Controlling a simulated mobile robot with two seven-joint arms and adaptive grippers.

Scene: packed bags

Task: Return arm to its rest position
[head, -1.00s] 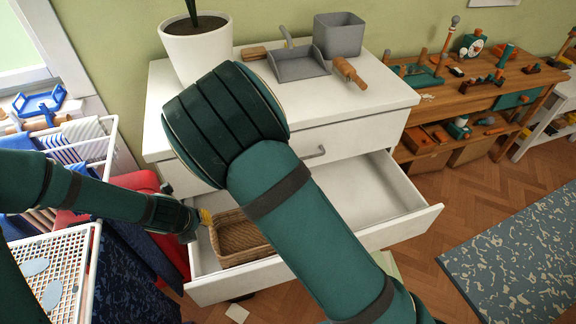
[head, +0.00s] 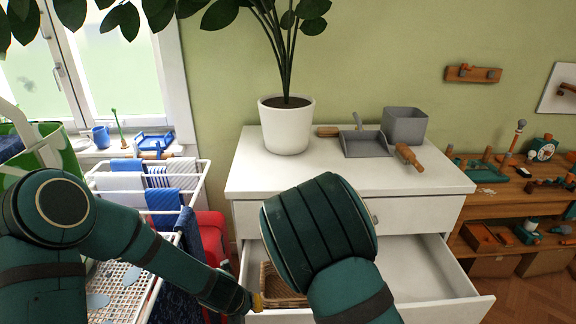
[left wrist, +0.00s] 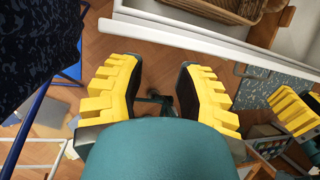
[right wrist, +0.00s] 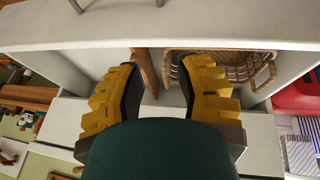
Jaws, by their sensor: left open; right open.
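My left gripper (left wrist: 155,92) is open and empty in the left wrist view. In the head view only its yellow tip (head: 257,302) shows, beside the open drawer's left side. My right gripper (right wrist: 155,82) is open and empty in the right wrist view, over the open drawer. In the head view my own right arm hides it. One yellow finger of it (left wrist: 296,112) shows at the right of the left wrist view. A wicker basket (head: 272,287) sits in the drawer's left part, partly hidden by my right arm; it also shows in the right wrist view (right wrist: 225,62).
The white dresser (head: 258,180) has its drawer (head: 425,262) pulled out. A potted plant (head: 287,125), a grey dustpan (head: 366,145) and a grey bin (head: 404,126) stand on top. A drying rack (head: 180,225) is close to my left arm. A wooden workbench (head: 475,205) stands right.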

